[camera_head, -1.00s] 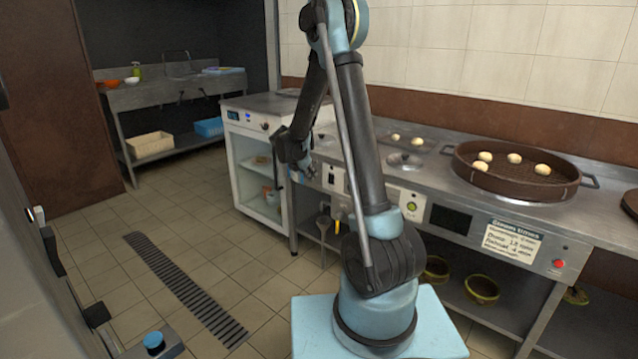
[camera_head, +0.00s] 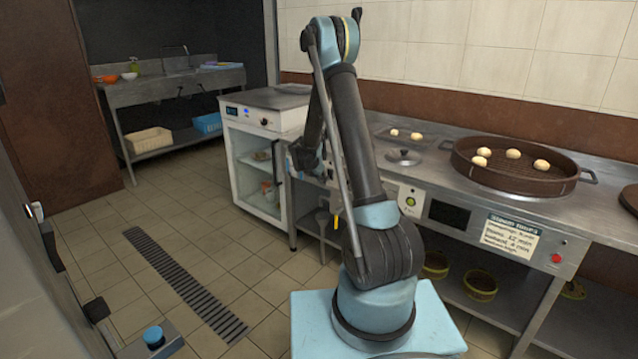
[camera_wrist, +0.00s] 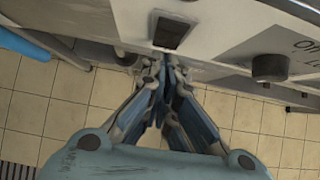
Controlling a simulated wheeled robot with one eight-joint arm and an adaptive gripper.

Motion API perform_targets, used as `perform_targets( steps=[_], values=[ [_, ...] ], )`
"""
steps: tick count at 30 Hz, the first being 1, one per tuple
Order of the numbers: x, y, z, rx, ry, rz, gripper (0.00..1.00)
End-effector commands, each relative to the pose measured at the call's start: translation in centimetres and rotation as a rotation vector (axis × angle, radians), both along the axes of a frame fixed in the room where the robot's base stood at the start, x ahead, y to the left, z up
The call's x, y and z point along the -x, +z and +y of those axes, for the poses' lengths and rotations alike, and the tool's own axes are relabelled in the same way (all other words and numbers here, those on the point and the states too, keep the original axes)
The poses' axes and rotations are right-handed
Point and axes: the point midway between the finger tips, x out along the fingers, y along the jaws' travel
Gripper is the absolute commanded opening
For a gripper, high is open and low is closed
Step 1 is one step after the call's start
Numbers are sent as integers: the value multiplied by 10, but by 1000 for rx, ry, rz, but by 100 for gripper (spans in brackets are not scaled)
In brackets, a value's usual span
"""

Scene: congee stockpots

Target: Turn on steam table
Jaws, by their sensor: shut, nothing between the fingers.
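The steam table (camera_head: 480,200) is a long steel counter on the right, with controls along its front panel. My gripper (camera_head: 318,172) is at the left end of that panel, partly hidden behind my arm. In the wrist view my gripper (camera_wrist: 165,72) is shut and empty, its fingertips just below a dark rocker switch (camera_wrist: 171,33) on the pale panel. I cannot tell if the tips touch the panel. A dark round knob (camera_wrist: 270,67) sits to the right of the switch, beside partly cut-off lettering. A green-lit round control (camera_head: 410,201) is farther right on the panel.
A white cabinet (camera_head: 251,165) stands left of the steam table. A brown round steamer tray (camera_head: 560,185) with buns sits on top. A dark display (camera_head: 449,216), a sign (camera_head: 512,238) and a red button (camera_head: 556,258) are on the panel's right.

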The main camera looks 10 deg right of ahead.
Motion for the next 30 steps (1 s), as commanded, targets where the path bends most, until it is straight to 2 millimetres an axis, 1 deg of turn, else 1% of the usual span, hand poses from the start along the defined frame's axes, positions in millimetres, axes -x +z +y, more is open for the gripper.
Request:
perform_targets(
  steps=[4, 13, 18, 26, 30],
  values=[
    [-4, -1, -4, 0, -1, 0, 0],
    [-4, -1, -4, 0, -1, 0, 0],
    [-9, -5, -9, 0, -1, 0, 0],
    [-8, -4, -8, 0, -1, 0, 0],
    [-8, 0, -8, 0, -1, 0, 0]
  ],
)
